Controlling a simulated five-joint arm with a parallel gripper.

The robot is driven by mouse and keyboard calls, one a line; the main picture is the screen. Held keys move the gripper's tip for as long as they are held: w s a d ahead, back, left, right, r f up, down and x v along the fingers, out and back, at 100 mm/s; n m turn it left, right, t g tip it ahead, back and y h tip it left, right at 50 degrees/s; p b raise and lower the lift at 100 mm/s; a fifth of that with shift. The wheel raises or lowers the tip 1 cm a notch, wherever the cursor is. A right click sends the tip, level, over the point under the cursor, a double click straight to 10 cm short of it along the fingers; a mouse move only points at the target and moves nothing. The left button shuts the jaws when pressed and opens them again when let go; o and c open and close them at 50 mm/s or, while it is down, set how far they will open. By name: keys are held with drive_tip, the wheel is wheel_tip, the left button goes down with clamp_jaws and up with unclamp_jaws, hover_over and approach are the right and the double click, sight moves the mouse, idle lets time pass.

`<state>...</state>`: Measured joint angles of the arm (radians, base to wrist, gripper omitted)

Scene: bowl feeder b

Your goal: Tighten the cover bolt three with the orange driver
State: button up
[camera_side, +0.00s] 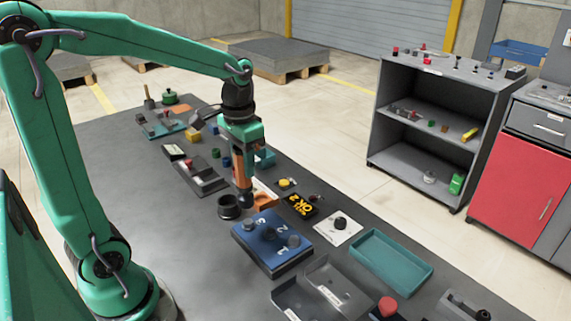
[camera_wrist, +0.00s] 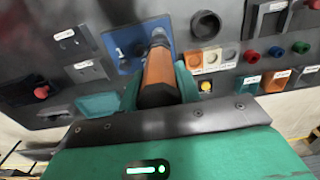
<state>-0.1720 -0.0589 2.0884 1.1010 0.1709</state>
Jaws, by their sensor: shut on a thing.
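My gripper (camera_side: 240,150) is shut on the orange driver (camera_side: 242,176), which hangs upright with its dark nose down. In the wrist view, the driver's orange handle (camera_wrist: 160,82) lies between the jaws. The blue cover (camera_side: 272,258) with white numbers and dark bolts sits on the bench. The driver's nose is near the cover's far edge, by the end marked 3. I cannot tell whether it touches a bolt, as the nose hides that spot in the wrist view.
A black ring-shaped cup (camera_side: 229,207) stands close left of the driver. Bare bench lies at the left front.

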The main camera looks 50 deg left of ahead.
sight(246, 190)
drive_tip(key=shift+f, duration=0.1)
drive_tip(key=shift+f, duration=3.85)
idle(4.0)
